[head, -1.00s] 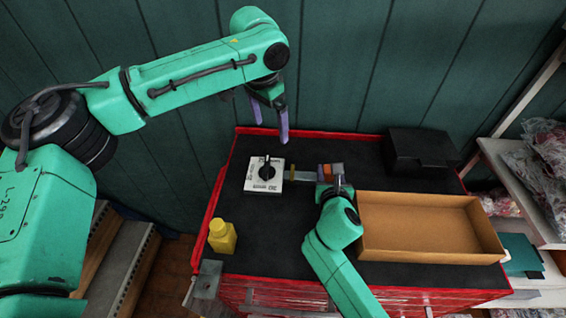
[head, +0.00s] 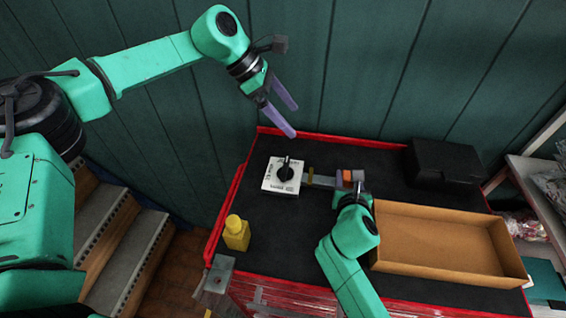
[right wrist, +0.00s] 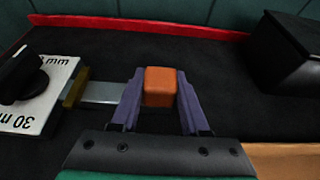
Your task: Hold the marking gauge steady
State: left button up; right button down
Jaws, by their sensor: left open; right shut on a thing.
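The marking gauge shows in the right wrist view as a flat metal bar (right wrist: 104,92) with a brass piece (right wrist: 76,88) and an orange block (right wrist: 160,87). My right gripper (right wrist: 160,85) is shut on the orange block, one purple finger on each side. In the head view, the bar (head: 322,181) lies low over the dark top, and my right gripper (head: 350,180) is at its right end. The brass piece is beside a white plate (head: 271,186) with a black knob (head: 285,172). My left gripper (head: 290,119) is open and empty, above and behind the plate.
A yellow bottle (head: 237,236) stands at the front left of the red-edged worktop (head: 300,235). An open cardboard tray (head: 440,242) lies right of my right arm, with a black box (head: 443,165) behind it. The dark surface between bottle and plate is clear.

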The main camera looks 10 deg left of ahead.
aim_at(284, 166)
pick_arm(q)
jog(key=s+a+f+m+g+y, duration=0.1)
jog(key=s+a+f+y, duration=0.15)
jog(key=a+f, duration=0.25)
jog(key=x, duration=1.1)
jog(key=shift+w, duration=0.35)
jog(key=c, duration=1.1)
jog(key=shift+o, duration=0.2)
